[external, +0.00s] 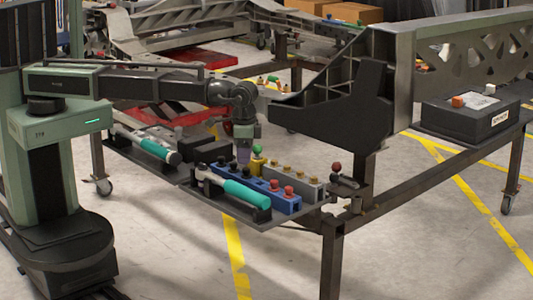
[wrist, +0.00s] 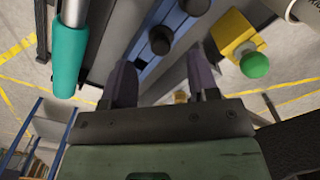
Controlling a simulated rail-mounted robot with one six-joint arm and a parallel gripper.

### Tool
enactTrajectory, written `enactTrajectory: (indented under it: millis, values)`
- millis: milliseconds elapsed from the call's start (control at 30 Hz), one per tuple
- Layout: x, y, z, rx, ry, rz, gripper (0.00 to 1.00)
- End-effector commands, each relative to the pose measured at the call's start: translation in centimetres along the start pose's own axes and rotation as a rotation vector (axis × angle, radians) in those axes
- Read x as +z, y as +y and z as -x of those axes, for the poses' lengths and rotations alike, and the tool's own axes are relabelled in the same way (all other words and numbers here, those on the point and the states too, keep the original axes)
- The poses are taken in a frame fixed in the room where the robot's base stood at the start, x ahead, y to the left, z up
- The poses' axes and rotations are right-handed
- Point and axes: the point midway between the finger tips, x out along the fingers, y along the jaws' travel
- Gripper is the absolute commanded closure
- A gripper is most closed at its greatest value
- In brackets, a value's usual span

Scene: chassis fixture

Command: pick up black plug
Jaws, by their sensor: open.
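Black plugs stand in a blue rack on the tray. In the wrist view one black plug (wrist: 160,41) shows just ahead of the gap between my fingers, and a second (wrist: 195,6) is farther up at the top edge. The blue rack (wrist: 150,75) runs diagonally below them. My gripper (wrist: 162,72) is open, with nothing between its fingers. In the external view my gripper (external: 244,160) points down over the blue rack (external: 289,207), close above its dark plugs. Whether a finger touches a plug cannot be told.
Red-topped plugs (external: 288,191) stand at the rack's right end. A grey block with brass plugs (external: 308,188) lies behind it. A teal-handled tool (external: 245,194) lies in front. A yellow block with a green knob (wrist: 254,65) is right of my fingers. A dark chassis panel (external: 345,110) rises behind.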

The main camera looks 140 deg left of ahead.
Motion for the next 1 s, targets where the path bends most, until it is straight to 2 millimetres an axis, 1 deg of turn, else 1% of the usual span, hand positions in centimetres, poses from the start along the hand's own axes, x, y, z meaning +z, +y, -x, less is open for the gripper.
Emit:
enactTrajectory:
  millis: [33, 200, 267, 467, 567, 800, 833, 1000]
  values:
    - [-0.1, 0.0, -1.4, 0.0, 0.0, 0.0, 0.46]
    - [-0.4, -0.1, -4.8, 0.0, 0.0, 0.0, 0.46]
    - [-0.4, -0.1, -5.2, 0.0, 0.0, 0.0, 0.46]
    - [-0.4, -0.1, -4.7, 0.0, 0.0, 0.0, 0.46]
    - [-0.4, -0.1, -4.7, 0.0, 0.0, 0.0, 0.59]
    - [-0.4, -0.1, -4.7, 0.0, 0.0, 0.0, 0.96]
    - [-0.4, -0.1, -4.7, 0.0, 0.0, 0.0, 1.0]
    - [-0.4, -0.1, -4.7, 0.0, 0.0, 0.0, 1.0]
